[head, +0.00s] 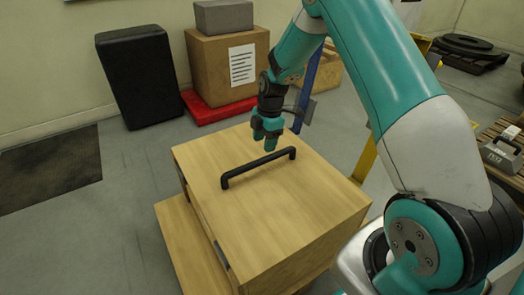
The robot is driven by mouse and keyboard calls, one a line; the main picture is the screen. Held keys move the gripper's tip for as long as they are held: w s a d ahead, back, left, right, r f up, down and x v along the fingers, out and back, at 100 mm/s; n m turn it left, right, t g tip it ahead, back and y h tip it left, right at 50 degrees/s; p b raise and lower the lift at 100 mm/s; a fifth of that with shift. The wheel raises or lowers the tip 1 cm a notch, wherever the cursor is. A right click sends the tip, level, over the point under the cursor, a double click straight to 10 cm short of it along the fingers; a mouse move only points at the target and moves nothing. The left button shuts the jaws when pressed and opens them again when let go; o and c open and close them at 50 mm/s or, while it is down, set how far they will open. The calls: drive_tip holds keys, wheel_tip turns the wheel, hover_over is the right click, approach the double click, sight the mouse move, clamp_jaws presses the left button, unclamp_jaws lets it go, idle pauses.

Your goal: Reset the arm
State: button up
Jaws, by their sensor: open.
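My gripper (268,142) hangs from my teal and white arm, pointing down over the far part of a wooden box (290,205). It is open and holds nothing that I can see. A black bar handle (258,166) is on the top of the box, running from lower left to upper right. The gripper is above and behind the handle in the picture, apart from it. The exact gap in height is hard to judge from this one view.
Behind stand a black upright case (140,75) and a cardboard box (222,65) on a red base (205,108), with a grey box (223,17) on top. A dark mat (45,170) lies on the left floor. A grey weight (503,153) rests on a pallet at right.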

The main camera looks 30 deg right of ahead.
wheel_tip(320, 180, up, 9)
drive_tip(key=d+p, duration=0.1)
drive_tip(key=p, duration=0.1)
drive_tip(key=shift+d, duration=0.2)
drive_tip(key=s+a+r+m+y, duration=0.1)
drive_tip(key=s+a+r+m, duration=0.4)
drive_tip(key=s+a+r, duration=0.9)
drive_tip(key=s+a+r+m+y, duration=0.1)
drive_tip(key=s+a+r+m, duration=0.2)
drive_tip(key=s, duration=0.5)
drive_tip(key=s+a+m, duration=0.2)
drive_tip(key=s+a, duration=0.2)
drive_tip(key=s, duration=0.4)
wheel_tip(320, 180, up, 32)
drive_tip(key=m+p, duration=0.1)
drive_tip(key=p, duration=3.1)
drive_tip(key=shift+s+a, duration=0.3)
